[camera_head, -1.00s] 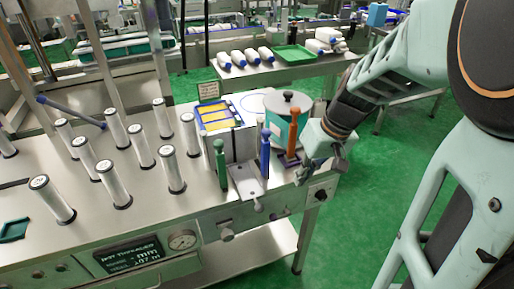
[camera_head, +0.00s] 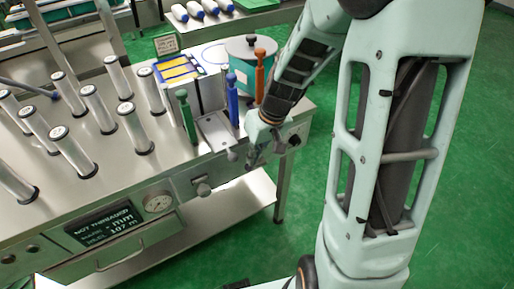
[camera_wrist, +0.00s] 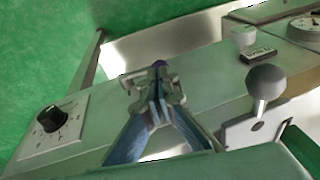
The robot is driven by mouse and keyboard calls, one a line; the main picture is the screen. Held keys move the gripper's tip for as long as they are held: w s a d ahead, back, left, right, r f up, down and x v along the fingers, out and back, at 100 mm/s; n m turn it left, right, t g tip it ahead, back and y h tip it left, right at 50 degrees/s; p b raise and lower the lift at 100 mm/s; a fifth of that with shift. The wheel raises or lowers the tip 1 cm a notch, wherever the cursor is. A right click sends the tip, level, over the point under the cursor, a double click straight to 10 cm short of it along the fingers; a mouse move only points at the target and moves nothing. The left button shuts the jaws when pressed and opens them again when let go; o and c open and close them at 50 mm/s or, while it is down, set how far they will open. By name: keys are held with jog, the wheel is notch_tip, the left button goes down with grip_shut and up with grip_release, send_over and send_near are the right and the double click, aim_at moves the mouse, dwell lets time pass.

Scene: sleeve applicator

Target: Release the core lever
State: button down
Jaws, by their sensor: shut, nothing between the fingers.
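A lever with a grey ball knob stands at the front edge of the applicator bench, in the wrist view (camera_wrist: 267,85) and in the head view (camera_head: 232,155). Its stem rises from a small metal bracket. No label shows whether it is the core lever. My gripper (camera_wrist: 158,98) is shut and empty, in front of the bench's front panel and left of the ball knob in the wrist view, apart from it. In the head view my gripper (camera_head: 253,163) is just right of the knob. A small purple spot shows at the fingertips; I cannot tell what it is.
A black dial (camera_wrist: 52,118) is left of my gripper. A pale knob (camera_wrist: 243,38) with a black label is on the front panel. Green (camera_head: 186,115), blue (camera_head: 232,98) and orange (camera_head: 260,75) handles stand on the bench, left of my forearm. A display (camera_head: 103,222) reads "NOT THREADED".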

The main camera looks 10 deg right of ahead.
aim_at(246, 167)
jog(key=shift+w+a+f, duration=0.1)
jog(key=shift+a+f, duration=0.05)
jog(key=shift+f, duration=0.35)
jog(key=shift+s+a+f+b, duration=0.2)
jog(key=shift+a+f+b, duration=0.3)
jog(key=shift+f+b, duration=0.2)
jog(key=shift+s+a+f+b, duration=0.15)
jog(key=shift+a+f+b, duration=0.4)
jog(key=shift+b, duration=0.2)
jog(key=shift+d+r, duration=0.1)
jog(key=shift+r, duration=0.05)
